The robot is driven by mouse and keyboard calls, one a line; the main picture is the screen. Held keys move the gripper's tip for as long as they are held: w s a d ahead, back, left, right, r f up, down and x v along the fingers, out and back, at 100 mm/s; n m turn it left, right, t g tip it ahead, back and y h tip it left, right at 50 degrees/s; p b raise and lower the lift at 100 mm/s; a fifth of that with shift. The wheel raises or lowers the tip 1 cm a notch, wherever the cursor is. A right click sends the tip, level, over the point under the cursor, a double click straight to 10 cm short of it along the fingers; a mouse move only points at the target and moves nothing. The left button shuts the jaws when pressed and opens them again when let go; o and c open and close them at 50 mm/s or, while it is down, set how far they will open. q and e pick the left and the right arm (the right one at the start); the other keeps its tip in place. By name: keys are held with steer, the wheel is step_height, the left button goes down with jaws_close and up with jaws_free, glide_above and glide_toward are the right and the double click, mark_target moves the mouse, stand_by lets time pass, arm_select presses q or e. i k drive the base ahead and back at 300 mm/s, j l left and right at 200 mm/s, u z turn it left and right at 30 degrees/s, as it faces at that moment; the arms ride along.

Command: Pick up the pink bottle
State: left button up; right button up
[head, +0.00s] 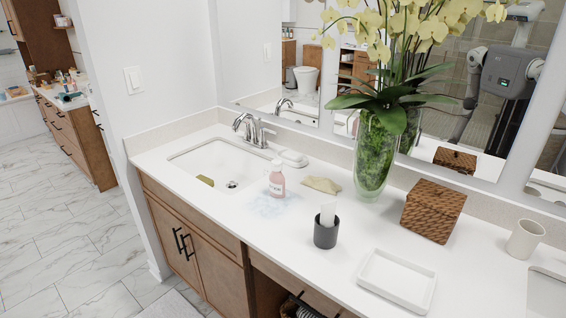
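The pink bottle (277,183) stands upright on the white countertop, just right of the sink basin. It has a white cap and a pale label. A faint bluish patch (262,206) lies on the counter around its base. Neither of my grippers shows directly in the head view. Nothing touches the bottle.
A beige cloth (322,185), a soap dish (293,158), a dark cup (326,233), a glass orchid vase (374,160), a woven box (433,210), a white tray (397,280) and a white cup (525,238) surround it. The sink (222,162) and faucet (250,128) are left. A mirror shows part of me.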

mark_target(277, 179)
steer(key=i+j, duration=0.1)
steer(key=j, duration=0.25)
steer(key=i+j, duration=0.1)
steer(key=j, duration=0.3)
steer(key=i+j, duration=0.1)
steer(key=j, duration=0.25)
steer(key=i+j, duration=0.15)
steer(key=j, duration=0.25)
steer(key=l+z, duration=0.05)
